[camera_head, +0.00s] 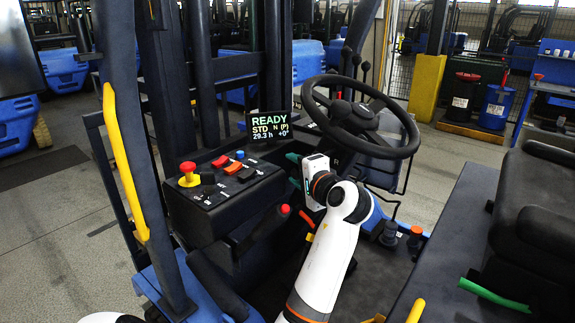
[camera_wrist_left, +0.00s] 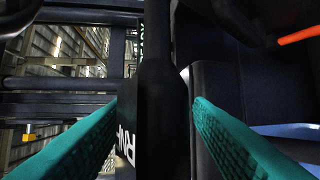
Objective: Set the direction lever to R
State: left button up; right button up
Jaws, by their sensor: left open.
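My left gripper (camera_head: 293,171) is just below the steering wheel, beside the steering column, with its teal fingers pointing left. In the left wrist view the gripper (camera_wrist_left: 155,100) is open, with a finger on each side of a dark upright bar, which looks like the direction lever (camera_wrist_left: 163,120). Gaps show between the bar and both fingers. White letters R, N and F, partly covered, stand on a dark surface beside it. In the head view I cannot make out the lever. The display (camera_head: 265,124) reads READY, STD, N and (P). My right gripper is not in view.
The steering wheel (camera_head: 403,121) is above my left gripper. A console (camera_head: 225,205) with a red emergency button (camera_head: 188,170) stands to the left. A red-knobbed lever (camera_head: 285,209) is below the gripper. The dark seat (camera_head: 540,190) is at the right.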

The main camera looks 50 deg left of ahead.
pick_arm(q)
jog(key=shift+w+a+f, duration=0.1)
jog(key=shift+w+a, duration=0.05)
jog(key=shift+a, duration=0.2)
jog(key=shift+d, duration=0.1)
jog(key=shift+d, duration=0.1)
grip_shut()
jog(key=shift+d+f+n+b, duration=0.2)
jog(key=shift+d+n+b, duration=0.1)
jog(key=shift+d+b, duration=0.1)
jog(key=d+n+g+b, duration=0.1)
jog(key=d+f+n+g+b, duration=0.1)
jog(key=n+g, duration=0.1)
jog(key=d+n+g+y, duration=0.1)
jog(key=g, duration=0.1)
jog(key=shift+w+d+f+n+b, duration=0.2)
jog(key=shift+w+d+n+b, duration=0.1)
jog(key=shift+d+b, duration=0.1)
